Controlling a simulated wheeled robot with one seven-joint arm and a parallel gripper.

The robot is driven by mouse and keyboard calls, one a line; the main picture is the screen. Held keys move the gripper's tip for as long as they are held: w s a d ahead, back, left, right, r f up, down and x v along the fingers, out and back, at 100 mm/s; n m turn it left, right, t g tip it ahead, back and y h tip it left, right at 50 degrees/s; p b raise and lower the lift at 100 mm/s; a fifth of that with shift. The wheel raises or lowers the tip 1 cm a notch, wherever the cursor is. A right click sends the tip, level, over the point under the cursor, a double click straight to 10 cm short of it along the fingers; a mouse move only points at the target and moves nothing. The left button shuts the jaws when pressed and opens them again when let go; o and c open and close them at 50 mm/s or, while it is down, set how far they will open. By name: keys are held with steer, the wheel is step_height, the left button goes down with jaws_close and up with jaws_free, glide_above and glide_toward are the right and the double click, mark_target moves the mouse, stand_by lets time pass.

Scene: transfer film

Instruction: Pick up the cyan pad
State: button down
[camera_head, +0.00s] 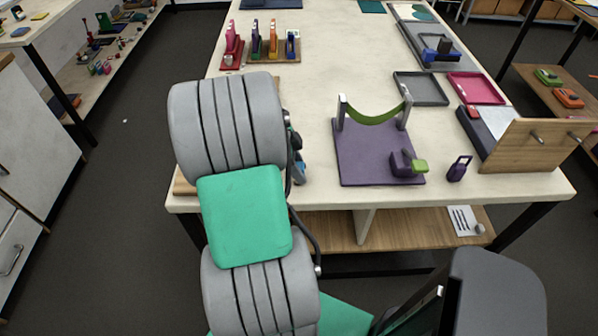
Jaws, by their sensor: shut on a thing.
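I cannot make out a cyan pad for certain. A small blue piece (300,168) shows among dark and grey parts just right of my arm; what it belongs to is unclear. A dark teal flat piece (372,6) lies at the table's far edge. My grey arm with its green cover stands in front of the left part of the table and hides what is behind it. My gripper cannot be made out; it seems to be hidden behind the arm.
The pale table (320,90) holds a purple board (358,165) with a green sling, a grey tray (420,102), a crimson tray (474,101), a wooden box (535,147) and a rack of colored tools (262,62). A purple padlock-shaped piece (458,170) stands near the front edge. The table's middle is clear.

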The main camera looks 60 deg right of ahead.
mark_target(301, 165)
steer(key=shift+r, duration=0.1)
steer(key=shift+r, duration=0.2)
step_height(301, 165, up, 2)
steer(key=shift+r+b, duration=0.25)
steer(key=shift+b, duration=0.35)
steer(key=s+a+r, duration=0.1)
steer(key=a+r, duration=0.9)
steer(key=a, duration=0.4)
